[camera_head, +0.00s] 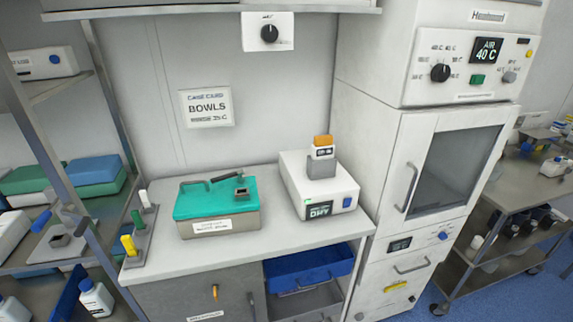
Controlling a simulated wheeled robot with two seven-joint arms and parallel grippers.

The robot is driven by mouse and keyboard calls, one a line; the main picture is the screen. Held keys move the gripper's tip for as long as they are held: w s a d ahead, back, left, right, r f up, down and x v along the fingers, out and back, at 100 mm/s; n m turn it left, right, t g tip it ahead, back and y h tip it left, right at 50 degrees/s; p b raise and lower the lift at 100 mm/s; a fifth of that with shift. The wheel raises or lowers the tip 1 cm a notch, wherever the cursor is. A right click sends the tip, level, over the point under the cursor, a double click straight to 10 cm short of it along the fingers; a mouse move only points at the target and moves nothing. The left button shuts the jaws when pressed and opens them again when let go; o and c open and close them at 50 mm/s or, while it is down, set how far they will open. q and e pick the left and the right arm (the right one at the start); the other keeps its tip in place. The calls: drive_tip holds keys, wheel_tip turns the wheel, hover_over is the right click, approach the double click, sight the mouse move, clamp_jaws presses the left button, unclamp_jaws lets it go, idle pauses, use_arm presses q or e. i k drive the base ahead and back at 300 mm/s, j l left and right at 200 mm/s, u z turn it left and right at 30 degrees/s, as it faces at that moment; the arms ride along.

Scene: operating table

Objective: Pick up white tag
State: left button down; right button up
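The white tag (145,199) stands upright at the far end of a small grey holder (139,247) on the left edge of the counter. A green tag (137,219) and a yellow tag (128,244) stand in front of it in the same row. Neither of my grippers shows in the head view.
A grey box with a teal cover (190,208) sits on the counter (240,250), right of the tags. A white device (326,206) with an orange-topped piece stands further right. A shelf post (105,80) rises just left of the tags. The counter front is clear.

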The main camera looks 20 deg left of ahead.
sight(142, 195)
drive_tip(key=u, duration=1.55)
drive_tip(key=i+j+z, duration=0.2)
drive_tip(key=z, duration=0.2)
drive_tip(key=i+j+z, duration=0.6)
drive_tip(key=z, duration=0.15)
drive_tip(key=i+j+z, duration=0.15)
drive_tip(key=j+z, duration=0.2)
drive_tip(key=j, duration=0.15)
